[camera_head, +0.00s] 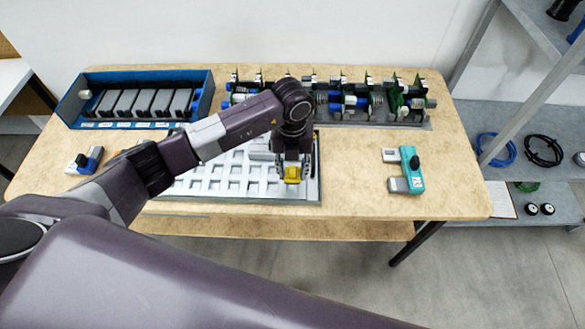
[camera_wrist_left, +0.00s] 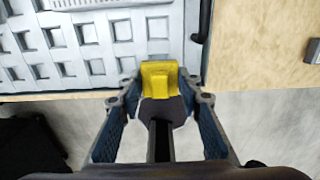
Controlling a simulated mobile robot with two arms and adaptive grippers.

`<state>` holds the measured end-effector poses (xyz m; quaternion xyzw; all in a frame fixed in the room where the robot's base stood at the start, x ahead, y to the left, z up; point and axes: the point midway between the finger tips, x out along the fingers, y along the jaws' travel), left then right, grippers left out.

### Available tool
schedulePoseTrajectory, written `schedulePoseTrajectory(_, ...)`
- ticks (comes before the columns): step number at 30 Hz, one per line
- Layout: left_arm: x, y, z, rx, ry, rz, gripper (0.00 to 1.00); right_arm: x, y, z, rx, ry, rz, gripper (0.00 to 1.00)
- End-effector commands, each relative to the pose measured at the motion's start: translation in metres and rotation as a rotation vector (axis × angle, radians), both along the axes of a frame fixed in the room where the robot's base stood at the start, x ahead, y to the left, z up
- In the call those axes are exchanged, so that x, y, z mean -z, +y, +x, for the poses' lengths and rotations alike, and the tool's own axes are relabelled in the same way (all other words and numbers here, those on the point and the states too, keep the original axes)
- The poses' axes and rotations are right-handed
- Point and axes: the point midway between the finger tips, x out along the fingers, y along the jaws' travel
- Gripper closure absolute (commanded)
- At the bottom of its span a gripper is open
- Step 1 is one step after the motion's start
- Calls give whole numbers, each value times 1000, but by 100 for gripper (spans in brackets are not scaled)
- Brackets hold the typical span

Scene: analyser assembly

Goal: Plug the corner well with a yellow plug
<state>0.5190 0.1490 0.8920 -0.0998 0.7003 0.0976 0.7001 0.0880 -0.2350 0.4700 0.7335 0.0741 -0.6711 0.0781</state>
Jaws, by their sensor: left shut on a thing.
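A yellow plug (camera_head: 291,174) is held at the tip of my left gripper (camera_head: 292,169) over the front right corner of the pale grey well tray (camera_head: 185,187). In the left wrist view the yellow plug (camera_wrist_left: 160,78) sits between the fingertips of my left gripper (camera_wrist_left: 159,90), at the tray's edge. Square wells of the tray (camera_wrist_left: 70,60) show beyond it. The plug covers the corner well area, so I cannot tell whether it is in the well or above it. My right gripper is not in view.
A blue bin (camera_head: 68,106) with grey blocks stands at the back left. A rack of assemblies (camera_head: 355,100) stands at the back. A teal tool (camera_head: 411,170) lies to the right and a small blue and grey part (camera_head: 87,160) to the left. The table's front right is clear.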

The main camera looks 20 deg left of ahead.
Motion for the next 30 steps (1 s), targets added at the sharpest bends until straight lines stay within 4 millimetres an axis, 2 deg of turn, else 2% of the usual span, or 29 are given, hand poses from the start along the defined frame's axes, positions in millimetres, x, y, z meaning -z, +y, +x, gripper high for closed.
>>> schedulePoseTrajectory(6,16,0,0,0,0,1,96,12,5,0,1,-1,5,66)
schedulePoseTrajectory(21,45,0,0,1,-1,0,96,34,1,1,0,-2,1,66)
schedulePoseTrajectory(30,51,0,0,0,-1,0,96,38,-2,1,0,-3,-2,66)
